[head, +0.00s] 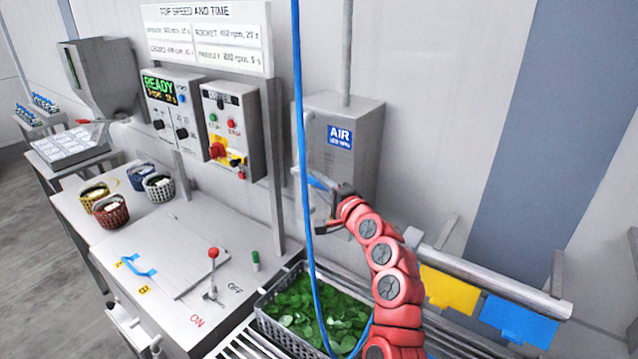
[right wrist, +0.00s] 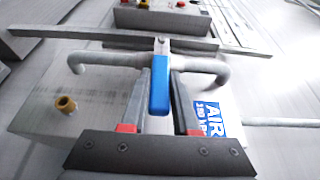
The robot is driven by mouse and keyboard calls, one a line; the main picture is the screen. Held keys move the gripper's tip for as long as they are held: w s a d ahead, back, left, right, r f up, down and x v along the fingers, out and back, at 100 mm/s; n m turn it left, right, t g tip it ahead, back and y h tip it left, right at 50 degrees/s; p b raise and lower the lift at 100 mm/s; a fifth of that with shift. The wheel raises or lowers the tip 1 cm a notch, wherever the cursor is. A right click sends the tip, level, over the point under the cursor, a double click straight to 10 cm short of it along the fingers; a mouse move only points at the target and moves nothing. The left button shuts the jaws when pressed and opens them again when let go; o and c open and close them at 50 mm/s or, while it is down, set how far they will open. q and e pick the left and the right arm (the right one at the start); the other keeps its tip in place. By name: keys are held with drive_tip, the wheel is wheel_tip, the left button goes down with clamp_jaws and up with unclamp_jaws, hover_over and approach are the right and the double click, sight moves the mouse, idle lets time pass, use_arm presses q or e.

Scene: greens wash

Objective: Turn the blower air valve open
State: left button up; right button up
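The blower air valve has a blue lever handle (right wrist: 159,88) on a grey pipe (right wrist: 205,66) in front of the grey AIR box (head: 355,160). In the right wrist view the handle lies lengthwise between my two right fingers. My right gripper (right wrist: 161,90) is open around it, with a narrow gap showing at the right finger; contact on the left cannot be told. In the head view my right gripper (head: 322,205) is at the front of the AIR box, and part of the blue handle (head: 318,183) shows there. My left gripper is not in view.
A blue hose (head: 304,130) hangs down close to my right gripper. A crate of greens (head: 262,306) stands below. The control panel (head: 236,130) is left of the AIR box. A bench (head: 175,240) holds small baskets and a red-knobbed lever (head: 213,254).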

clamp_jaws()
idle(1.1)
